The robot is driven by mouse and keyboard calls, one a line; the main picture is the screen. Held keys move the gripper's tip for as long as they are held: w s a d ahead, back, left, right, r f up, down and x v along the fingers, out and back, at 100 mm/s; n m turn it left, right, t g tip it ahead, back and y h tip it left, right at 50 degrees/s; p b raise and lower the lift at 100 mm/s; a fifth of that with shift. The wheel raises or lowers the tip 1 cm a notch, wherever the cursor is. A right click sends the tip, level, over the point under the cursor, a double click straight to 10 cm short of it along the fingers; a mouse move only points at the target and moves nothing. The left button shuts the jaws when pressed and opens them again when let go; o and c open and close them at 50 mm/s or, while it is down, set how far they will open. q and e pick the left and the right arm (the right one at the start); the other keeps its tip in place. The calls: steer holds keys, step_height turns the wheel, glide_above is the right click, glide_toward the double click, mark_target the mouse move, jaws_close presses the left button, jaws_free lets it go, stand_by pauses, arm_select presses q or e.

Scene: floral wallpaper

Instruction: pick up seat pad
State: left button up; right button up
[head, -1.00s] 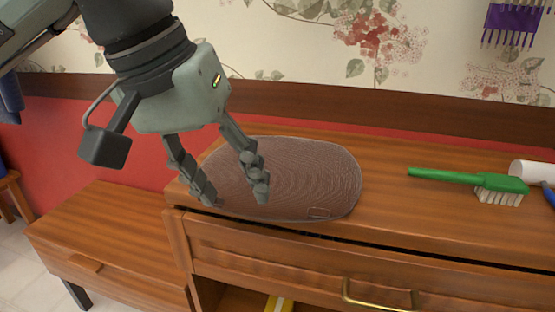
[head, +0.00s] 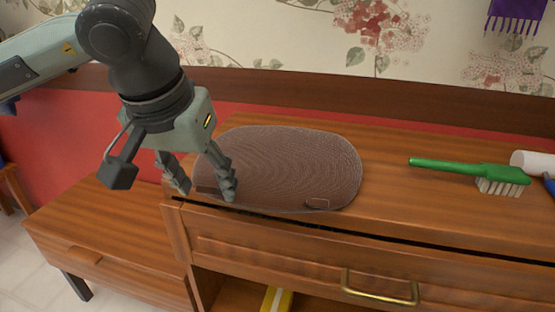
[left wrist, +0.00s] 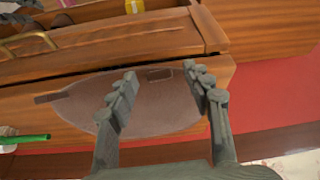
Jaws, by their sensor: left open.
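The seat pad (head: 290,165) is a flat brown oval with a ribbed surface, lying on the wooden cabinet top (head: 395,205) near its left front corner. It also shows in the left wrist view (left wrist: 150,103), partly behind the fingers. My left gripper (head: 206,193) is open and empty at the pad's left end, fingers pointing down. In the head view one fingertip overlaps the pad and the other lies just off its left edge. In the left wrist view the open fingertips (left wrist: 160,76) straddle part of the pad. Contact cannot be told. My right gripper is not in view.
A green brush (head: 480,178) and a white roll (head: 533,163) lie to the right on the cabinet top. A drawer with a brass handle (head: 380,290) is below. A lower wooden unit (head: 110,240) stands at left. A purple comb-like object (head: 515,15) hangs on the wall.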

arm_select(q)
steer(key=shift+c, duration=0.5)
jaws_close()
steer(key=shift+r, duration=0.15)
